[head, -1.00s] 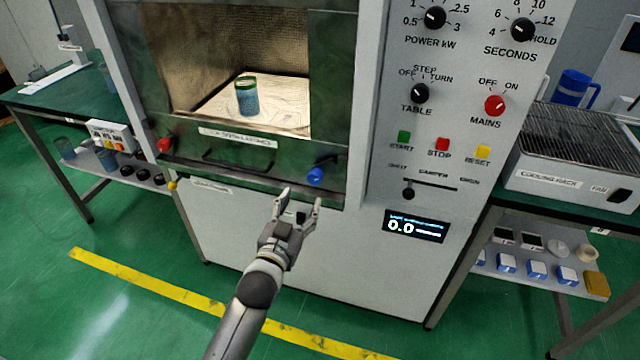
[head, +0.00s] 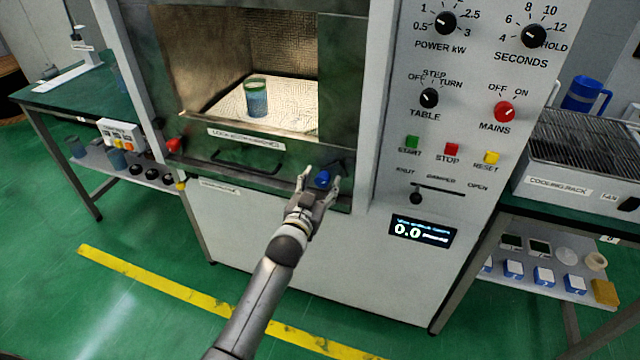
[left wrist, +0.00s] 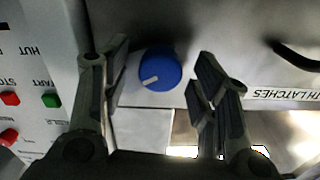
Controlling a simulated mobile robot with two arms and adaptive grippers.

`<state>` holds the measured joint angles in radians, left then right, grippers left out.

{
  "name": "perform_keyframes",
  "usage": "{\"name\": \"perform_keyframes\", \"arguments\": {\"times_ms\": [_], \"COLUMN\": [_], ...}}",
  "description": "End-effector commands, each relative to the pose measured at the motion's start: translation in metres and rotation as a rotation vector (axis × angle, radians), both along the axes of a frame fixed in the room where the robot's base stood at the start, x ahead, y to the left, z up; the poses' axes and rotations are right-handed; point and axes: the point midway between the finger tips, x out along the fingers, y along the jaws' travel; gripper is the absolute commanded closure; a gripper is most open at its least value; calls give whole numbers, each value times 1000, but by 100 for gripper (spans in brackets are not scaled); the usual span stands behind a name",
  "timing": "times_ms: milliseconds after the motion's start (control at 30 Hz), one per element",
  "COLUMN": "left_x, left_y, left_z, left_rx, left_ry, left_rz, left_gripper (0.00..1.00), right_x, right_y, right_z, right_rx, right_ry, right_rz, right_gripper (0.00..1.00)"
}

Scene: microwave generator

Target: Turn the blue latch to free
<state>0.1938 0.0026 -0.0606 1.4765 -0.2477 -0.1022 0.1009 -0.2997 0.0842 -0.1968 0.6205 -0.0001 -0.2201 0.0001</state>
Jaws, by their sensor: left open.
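The blue latch (head: 323,179) is a round knob at the lower right of the microwave door (head: 240,150). In the left wrist view the blue latch (left wrist: 160,69) has a white pointer mark at its lower left. My left gripper (head: 320,178) is open, with one finger on each side of the latch in the head view. In the left wrist view its fingers (left wrist: 160,85) stand apart on either side of the knob, with gaps visible between. The right gripper is not in view.
A red latch (head: 173,145) is at the door's lower left, and a door handle (head: 245,162) lies between the latches. A blue-green container (head: 256,98) stands inside the cavity. The control panel (head: 450,130) is to the right, with a damper slider (head: 416,198) near the latch.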

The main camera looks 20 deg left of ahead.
Motion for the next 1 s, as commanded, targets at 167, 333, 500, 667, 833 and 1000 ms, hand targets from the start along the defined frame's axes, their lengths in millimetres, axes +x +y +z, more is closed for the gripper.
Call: {"name": "perform_keyframes", "arguments": {"times_ms": [167,333,500,667,833,1000], "left_x": [0,0,0,0,0,0], "left_y": [0,0,0,0,0,-1], "left_z": [0,0,0,0,0,0], "left_rx": [0,0,2,30,107,236], "left_ry": [0,0,0,0,-2,-7], "left_rz": [0,0,0,-1,-1,-1], "left_gripper": [62,84,91,91,91,91], "right_x": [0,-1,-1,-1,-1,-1], "right_y": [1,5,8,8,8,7], "right_z": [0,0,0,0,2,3], "right_rx": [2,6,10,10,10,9], "right_ry": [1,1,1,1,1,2], "right_rz": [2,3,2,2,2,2], "right_gripper": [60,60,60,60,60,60]}}
